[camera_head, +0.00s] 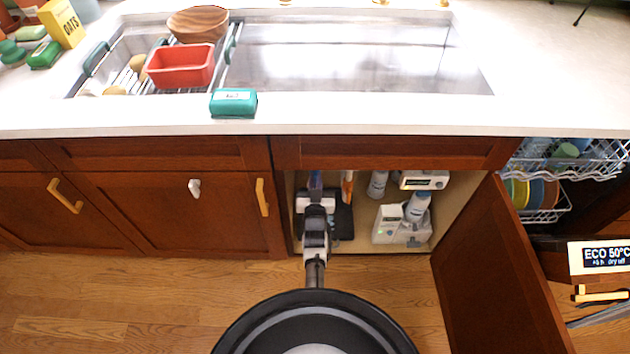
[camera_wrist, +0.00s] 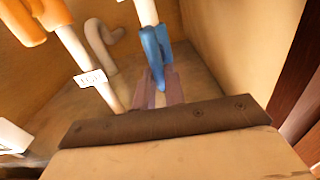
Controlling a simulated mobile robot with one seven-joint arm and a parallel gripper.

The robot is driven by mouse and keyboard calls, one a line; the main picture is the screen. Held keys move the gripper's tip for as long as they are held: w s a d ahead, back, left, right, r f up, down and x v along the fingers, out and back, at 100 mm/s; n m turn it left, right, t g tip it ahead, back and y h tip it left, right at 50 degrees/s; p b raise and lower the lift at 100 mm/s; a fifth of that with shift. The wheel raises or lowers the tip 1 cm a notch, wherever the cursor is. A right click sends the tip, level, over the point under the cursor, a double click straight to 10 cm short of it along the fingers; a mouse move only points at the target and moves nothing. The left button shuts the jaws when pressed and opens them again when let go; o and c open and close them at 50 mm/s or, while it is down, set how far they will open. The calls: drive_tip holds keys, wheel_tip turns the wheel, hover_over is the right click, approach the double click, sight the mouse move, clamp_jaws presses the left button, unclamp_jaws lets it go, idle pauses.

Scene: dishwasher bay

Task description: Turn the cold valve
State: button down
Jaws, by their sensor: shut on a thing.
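The cold valve's blue lever (camera_wrist: 155,50) hangs on a white pipe in the wrist view; it also shows as a small blue patch (camera_head: 316,181) in the head view, inside the open sink cabinet. My gripper (camera_wrist: 158,88) is shut on the lower end of this lever, with one finger on each side. In the head view my arm reaches into the left part of the cabinet and hides much of the gripper. An orange valve handle (camera_wrist: 38,18) is on another pipe to the left in the wrist view.
A white tag (camera_wrist: 90,78) hangs on the orange-handled pipe, near a curved pale pipe (camera_wrist: 103,45). The open cabinet door (camera_head: 490,270) stands at right. White appliances and bottles (camera_head: 402,225) fill the cabinet's right side. The dishwasher rack (camera_head: 570,160) is pulled out at far right.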

drive_tip(key=shift+d+f+m+p, duration=0.25)
drive_tip(key=shift+f+m+p, duration=0.1)
drive_tip(key=shift+m, duration=2.55)
drive_tip(key=shift+d+f+m+p, duration=0.25)
drive_tip(key=shift+m+p, duration=0.05)
drive_tip(key=shift+m, duration=2.6)
drive_tip(key=shift+d+f+m+p, duration=0.25)
drive_tip(key=shift+f+m+p, duration=0.1)
drive_tip(key=shift+m, duration=2.55)
drive_tip(key=c, duration=1.5)
unclamp_jaws()
drive_tip(key=shift+o, duration=0.2)
drive_tip(key=shift+s, duration=0.1)
